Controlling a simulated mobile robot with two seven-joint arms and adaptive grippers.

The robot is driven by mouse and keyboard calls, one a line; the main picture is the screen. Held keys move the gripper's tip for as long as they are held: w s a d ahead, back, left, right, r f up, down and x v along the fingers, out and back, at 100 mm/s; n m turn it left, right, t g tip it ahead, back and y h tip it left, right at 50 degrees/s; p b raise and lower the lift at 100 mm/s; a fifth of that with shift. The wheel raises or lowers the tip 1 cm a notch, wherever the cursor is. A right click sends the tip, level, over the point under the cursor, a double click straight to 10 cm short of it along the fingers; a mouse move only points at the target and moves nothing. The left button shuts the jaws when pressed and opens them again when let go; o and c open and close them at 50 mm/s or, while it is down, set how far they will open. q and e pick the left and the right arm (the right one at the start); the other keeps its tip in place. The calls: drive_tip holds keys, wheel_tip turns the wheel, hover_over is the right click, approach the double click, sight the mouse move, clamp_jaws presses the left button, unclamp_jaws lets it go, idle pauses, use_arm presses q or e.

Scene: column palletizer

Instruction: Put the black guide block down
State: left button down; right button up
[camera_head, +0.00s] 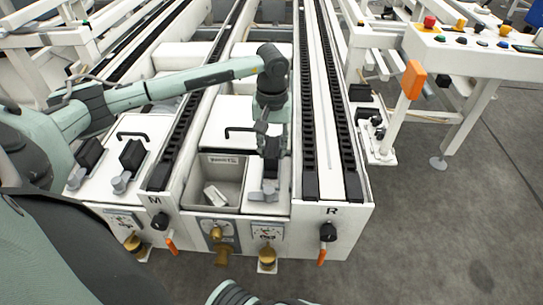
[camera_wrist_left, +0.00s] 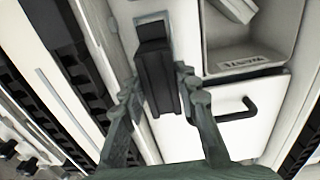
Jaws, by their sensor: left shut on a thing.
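The black guide block (camera_head: 270,168) is upright between the fingers of my left gripper (camera_head: 268,142), at the front of the middle lane beside the grey bin. In the left wrist view the black guide block (camera_wrist_left: 156,72) shows between the two fingers of the left gripper (camera_wrist_left: 158,88), which is shut on it. A grey mount (camera_head: 264,192) is directly below the block in the head view. I cannot tell whether the block touches it.
An open grey bin (camera_head: 232,176) with a pale piece inside is just left of the block. A black handle (camera_head: 240,130) stands behind it. Two more black blocks (camera_head: 90,152) (camera_head: 132,153) stand on the left lane. A rail (camera_head: 310,150) runs close on the right.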

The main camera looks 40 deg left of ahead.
sight(271, 158)
use_arm(q)
wheel_tip(271, 158, down, 3)
drive_tip(key=shift+f, duration=0.1)
idle(0.3)
drive_tip(key=shift+f, duration=0.1)
drive_tip(key=c, duration=1.1)
unclamp_jaws()
drive_tip(key=shift+c, duration=0.2)
use_arm(e)
drive_tip(key=shift+w+a, duration=0.3)
drive_tip(key=shift+w, duration=0.2)
drive_tip(key=shift+r, duration=0.1)
